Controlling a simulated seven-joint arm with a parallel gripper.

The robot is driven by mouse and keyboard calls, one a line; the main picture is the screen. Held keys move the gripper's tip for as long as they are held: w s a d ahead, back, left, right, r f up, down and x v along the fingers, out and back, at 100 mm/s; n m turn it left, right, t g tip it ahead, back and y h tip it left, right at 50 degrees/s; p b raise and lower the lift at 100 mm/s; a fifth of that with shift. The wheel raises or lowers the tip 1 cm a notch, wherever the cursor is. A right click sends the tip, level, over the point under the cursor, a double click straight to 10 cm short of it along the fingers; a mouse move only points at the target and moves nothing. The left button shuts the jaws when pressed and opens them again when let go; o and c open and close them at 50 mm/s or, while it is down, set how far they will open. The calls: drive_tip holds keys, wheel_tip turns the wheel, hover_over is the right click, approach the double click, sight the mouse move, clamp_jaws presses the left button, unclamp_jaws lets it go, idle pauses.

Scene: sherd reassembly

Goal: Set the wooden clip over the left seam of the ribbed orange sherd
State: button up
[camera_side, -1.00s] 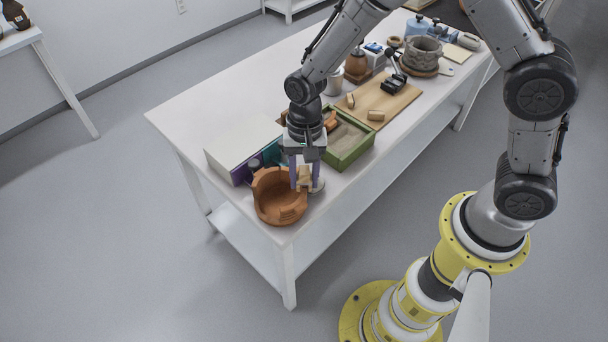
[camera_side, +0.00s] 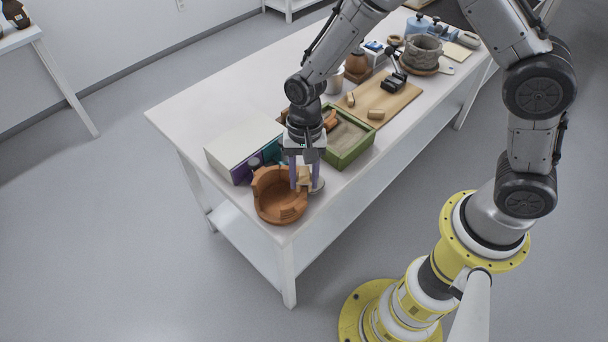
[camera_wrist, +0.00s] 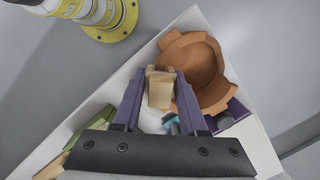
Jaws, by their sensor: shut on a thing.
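The orange pot (camera_side: 272,196) stands near the table's front corner with a broken, uneven rim. It also shows in the wrist view (camera_wrist: 204,68). Ribbed lines mark its front right wall (camera_side: 291,214); I cannot make out the seams. My gripper (camera_side: 305,186) is shut on the wooden clip (camera_side: 304,177), with one purple finger on each side. In the wrist view the pale clip (camera_wrist: 160,88) sits between the fingertips of my gripper (camera_wrist: 158,84), at the pot's rim. I cannot tell whether the clip touches the wall.
A white box with a purple side (camera_side: 242,150) stands just behind the pot. A green-edged sand tray (camera_side: 349,155) lies to the right, then a wooden board (camera_side: 385,100) with more clips (camera_side: 375,115). The table's edge is close in front of the pot.

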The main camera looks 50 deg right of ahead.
sight(304, 171)
drive_tip(key=shift+f, duration=0.3)
idle(0.5)
drive_tip(key=o, duration=0.9)
drive_tip(key=shift+r, duration=0.1)
drive_tip(key=shift+r, duration=2.15)
